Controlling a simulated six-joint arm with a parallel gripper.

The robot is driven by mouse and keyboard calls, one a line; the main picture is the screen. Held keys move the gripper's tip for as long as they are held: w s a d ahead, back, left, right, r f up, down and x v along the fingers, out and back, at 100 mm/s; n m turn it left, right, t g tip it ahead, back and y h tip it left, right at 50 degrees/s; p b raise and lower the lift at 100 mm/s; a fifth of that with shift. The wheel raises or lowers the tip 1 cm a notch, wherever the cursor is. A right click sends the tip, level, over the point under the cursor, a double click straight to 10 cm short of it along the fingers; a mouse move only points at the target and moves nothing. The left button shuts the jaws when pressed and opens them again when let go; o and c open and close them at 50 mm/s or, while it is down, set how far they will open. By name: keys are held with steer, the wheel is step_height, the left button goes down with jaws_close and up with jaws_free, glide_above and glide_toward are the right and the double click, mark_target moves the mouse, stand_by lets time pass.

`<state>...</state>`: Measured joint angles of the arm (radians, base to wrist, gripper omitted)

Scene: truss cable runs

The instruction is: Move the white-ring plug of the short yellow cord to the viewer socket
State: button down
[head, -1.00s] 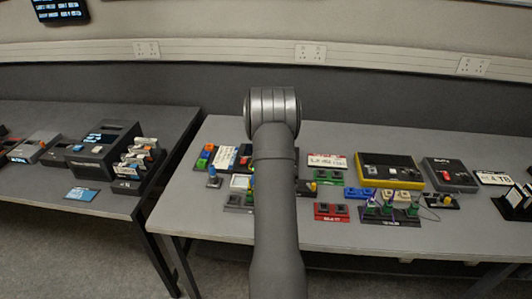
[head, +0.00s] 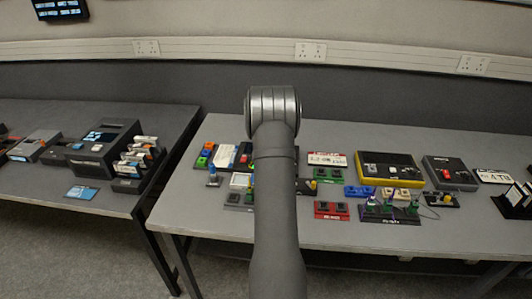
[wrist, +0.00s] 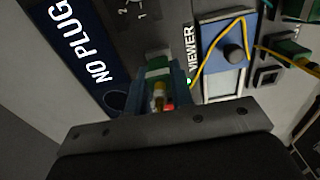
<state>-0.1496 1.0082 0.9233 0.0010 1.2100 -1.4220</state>
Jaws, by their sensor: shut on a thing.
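In the wrist view my gripper (wrist: 158,82) is shut on a green plug (wrist: 157,69), held between its fingers beside the VIEWER label (wrist: 190,48). A yellow band and a bit of red show behind the plug. I cannot clearly make out a white ring, or whether the plug is seated in a socket. The viewer (wrist: 222,84) is a blue panel with a pale screen and a dark knob. The yellow cord (wrist: 207,55) arches from beside the gripper across the viewer to the right. In the head view my arm hides the gripper; the viewer's pale screen (head: 240,180) shows left of it.
A dark NO PLUG panel (wrist: 85,50) lies left of the gripper. Black sockets (wrist: 267,75) and another green plug (wrist: 288,50) are to the right. In the head view, a red socket block (head: 331,210) and a yellow-edged box (head: 391,169) stand right of my arm.

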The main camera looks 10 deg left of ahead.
steer(key=shift+f, duration=0.35)
stand_by(0.6)
steer(key=c, duration=1.2)
jaws_free()
steer(key=shift+r, duration=0.1)
steer(key=shift+r, duration=2.4)
steer(key=shift+r, duration=0.15)
steer(key=shift+r, duration=1.9)
